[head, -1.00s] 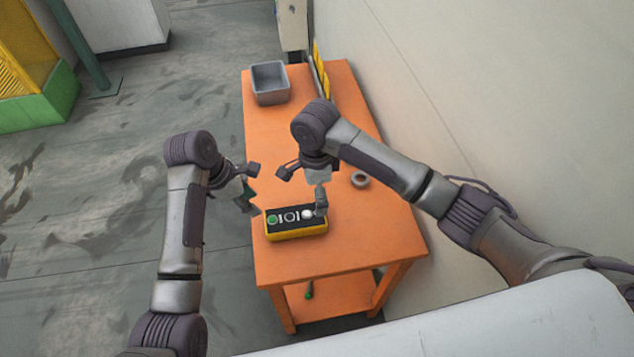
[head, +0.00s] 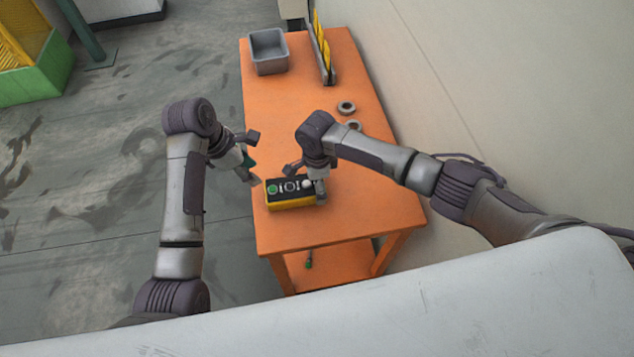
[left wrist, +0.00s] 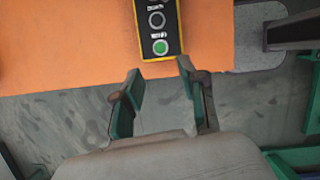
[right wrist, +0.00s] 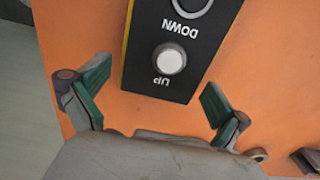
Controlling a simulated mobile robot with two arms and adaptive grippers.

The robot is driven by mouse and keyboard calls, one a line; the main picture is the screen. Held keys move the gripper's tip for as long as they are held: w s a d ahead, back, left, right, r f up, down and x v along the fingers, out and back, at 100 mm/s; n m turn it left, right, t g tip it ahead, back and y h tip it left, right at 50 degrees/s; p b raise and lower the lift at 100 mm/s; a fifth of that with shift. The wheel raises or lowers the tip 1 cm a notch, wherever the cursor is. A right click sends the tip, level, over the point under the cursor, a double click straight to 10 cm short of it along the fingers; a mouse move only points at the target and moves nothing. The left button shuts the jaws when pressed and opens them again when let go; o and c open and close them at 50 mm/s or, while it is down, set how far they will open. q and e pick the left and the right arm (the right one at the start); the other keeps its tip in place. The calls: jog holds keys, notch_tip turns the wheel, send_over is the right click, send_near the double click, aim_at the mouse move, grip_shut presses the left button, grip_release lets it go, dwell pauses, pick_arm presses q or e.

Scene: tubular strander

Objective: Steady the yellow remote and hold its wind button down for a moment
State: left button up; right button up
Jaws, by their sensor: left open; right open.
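The yellow remote (head: 292,203) lies on the orange table (head: 345,222), its black face up with green, dark and white buttons in a row. In the right wrist view the white button (right wrist: 169,60), labelled UP, lies between the spread fingers; the neighbouring button (right wrist: 190,6) reads DOWN.
A grey bin (head: 270,66) stands at the table's far left corner. A rack with yellow pieces (head: 322,45) stands beside it. Two grey rings (head: 346,107) lie right of the middle. A wall (head: 480,75) runs along the right. The table's middle left is clear.

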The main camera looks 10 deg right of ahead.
jog(key=shift+f, duration=0.3)
jog(key=c, duration=1.2)
pick_arm(q)
grip_shut()
pick_arm(e)
jog(key=shift+c, duration=0.5)
